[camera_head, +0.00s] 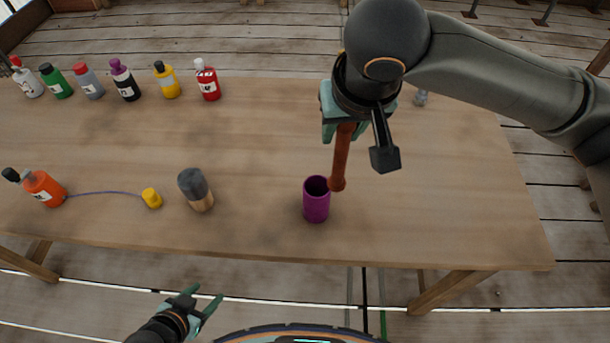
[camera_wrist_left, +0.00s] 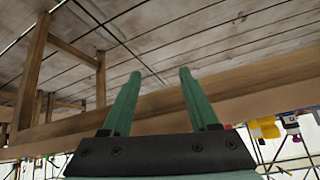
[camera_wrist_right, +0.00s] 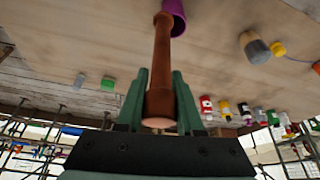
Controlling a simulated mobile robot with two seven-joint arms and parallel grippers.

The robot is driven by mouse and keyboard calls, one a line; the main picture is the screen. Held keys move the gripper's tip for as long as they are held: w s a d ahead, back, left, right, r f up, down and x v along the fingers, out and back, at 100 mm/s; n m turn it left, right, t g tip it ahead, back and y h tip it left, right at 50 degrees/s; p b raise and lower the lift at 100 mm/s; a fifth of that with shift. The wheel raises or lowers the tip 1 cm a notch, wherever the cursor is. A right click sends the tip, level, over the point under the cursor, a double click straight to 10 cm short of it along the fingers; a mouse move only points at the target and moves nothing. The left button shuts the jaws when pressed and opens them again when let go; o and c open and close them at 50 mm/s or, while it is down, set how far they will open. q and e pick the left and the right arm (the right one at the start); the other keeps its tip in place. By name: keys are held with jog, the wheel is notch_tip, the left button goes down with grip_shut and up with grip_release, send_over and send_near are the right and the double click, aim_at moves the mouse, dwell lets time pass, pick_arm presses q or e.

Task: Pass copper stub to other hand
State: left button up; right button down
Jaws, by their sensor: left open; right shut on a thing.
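A copper-brown stub (camera_head: 341,158), a rod with a knobbed end, hangs from my right gripper (camera_head: 341,115) above the table. My right gripper is shut on its upper end, and the stub also shows between the fingers in the right wrist view (camera_wrist_right: 162,70). Its lower knob is at the right side of a purple cup (camera_head: 316,203); I cannot tell whether they touch. My left gripper (camera_head: 208,300) is open and empty, in front of the table's near edge. In the left wrist view its two green fingers (camera_wrist_left: 155,100) are apart with nothing between them.
The wooden table (camera_head: 430,220) has clear room on the right. A grey-and-tan cylinder (camera_head: 196,190) and a yellow cap (camera_head: 151,198) stand left of the cup. Several bottles line the back, including a red one (camera_head: 208,82).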

pick_arm(q)
notch_tip(320, 180, up, 3)
jog(key=a+m, duration=0.1)
jog(key=m+t+h, duration=0.4)
jog(key=m+h, duration=0.1)
jog(key=h, duration=0.7)
send_near(341, 154)
notch_tip(341, 154, down, 3)
jog(key=w+d, duration=0.2)
jog(key=x, duration=1.1)
jog(key=shift+w+r, duration=0.15)
jog(key=shift+d, duration=0.1)
